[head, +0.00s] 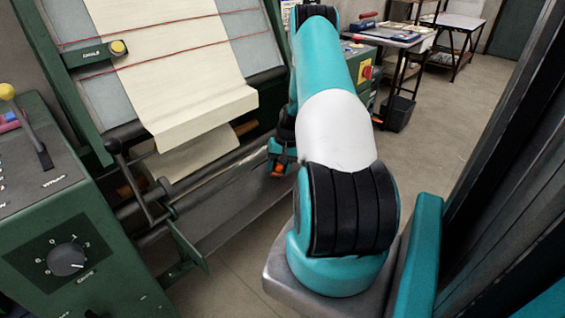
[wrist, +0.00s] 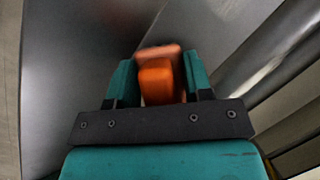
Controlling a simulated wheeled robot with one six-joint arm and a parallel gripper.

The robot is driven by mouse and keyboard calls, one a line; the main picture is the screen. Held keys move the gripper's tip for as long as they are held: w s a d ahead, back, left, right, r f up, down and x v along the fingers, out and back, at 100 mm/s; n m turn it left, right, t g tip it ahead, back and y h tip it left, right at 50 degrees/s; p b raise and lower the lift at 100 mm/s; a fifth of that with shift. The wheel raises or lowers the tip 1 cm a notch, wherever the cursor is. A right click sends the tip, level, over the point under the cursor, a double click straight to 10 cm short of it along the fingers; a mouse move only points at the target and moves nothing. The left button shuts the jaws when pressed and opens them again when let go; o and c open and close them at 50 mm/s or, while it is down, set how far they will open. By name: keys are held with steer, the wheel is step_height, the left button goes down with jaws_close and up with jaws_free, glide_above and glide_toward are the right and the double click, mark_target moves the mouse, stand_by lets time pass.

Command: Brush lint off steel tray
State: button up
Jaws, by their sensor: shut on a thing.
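The steel tray (head: 225,212) is a long grey trough along the lower front of the green machine in the head view. Its smooth grey surface fills much of the wrist view (wrist: 75,65). My gripper (wrist: 158,72) is shut on an orange block-like thing (wrist: 156,84), perhaps the brush's handle, with one teal finger on each side. In the head view my gripper (head: 281,160) is small and partly hidden by my arm, at the tray's right part, with a bit of orange (head: 278,171) under it. Bristles are hidden, contact with the tray cannot be told, and I make out no lint.
Cream cloth (head: 190,85) hangs down the machine above the tray. Metal rollers (head: 215,165) run along the tray's back side. A lever arm (head: 135,180) and a green control box (head: 70,240) stand at left. Open floor (head: 450,120) lies to the right.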

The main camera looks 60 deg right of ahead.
steer(key=shift+w+a+p, duration=0.2)
steer(key=shift+a, duration=0.7)
steer(key=shift+w+a+p, duration=0.15)
steer(key=shift+w+a, duration=0.1)
steer(key=shift+a, duration=0.65)
steer(key=shift+w+a+p, duration=0.2)
steer(key=shift+a, duration=0.7)
steer(key=shift+w+a+p, duration=0.25)
steer(key=shift+a, duration=0.95)
steer(key=shift+w+a+p, duration=0.3)
steer(key=shift+a, duration=0.9)
steer(key=shift+w+a+p, duration=0.25)
steer(key=shift+a, duration=0.95)
steer(key=shift+r, duration=0.15)
steer(key=shift+s+a+r+p, duration=0.1)
steer(key=shift+s+r+p, duration=0.25)
steer(key=shift+r+p, duration=0.5)
steer(key=shift+s+a+r+p, duration=0.1)
steer(key=shift+s+r+p, duration=0.25)
steer(key=shift+r+p, duration=0.5)
steer(key=shift+s+r+p, duration=0.35)
steer(key=shift+r+p, duration=0.35)
steer(key=shift+r, duration=0.3)
steer(key=shift+r, duration=0.1)
steer(key=shift+s+a+r+p, duration=0.1)
steer(key=shift+s+r+p, duration=0.2)
steer(key=shift+r+p, duration=0.35)
steer(key=shift+s+a+r+p, duration=0.1)
steer(key=shift+s+r+p, duration=0.15)
steer(key=shift+r+p, duration=0.35)
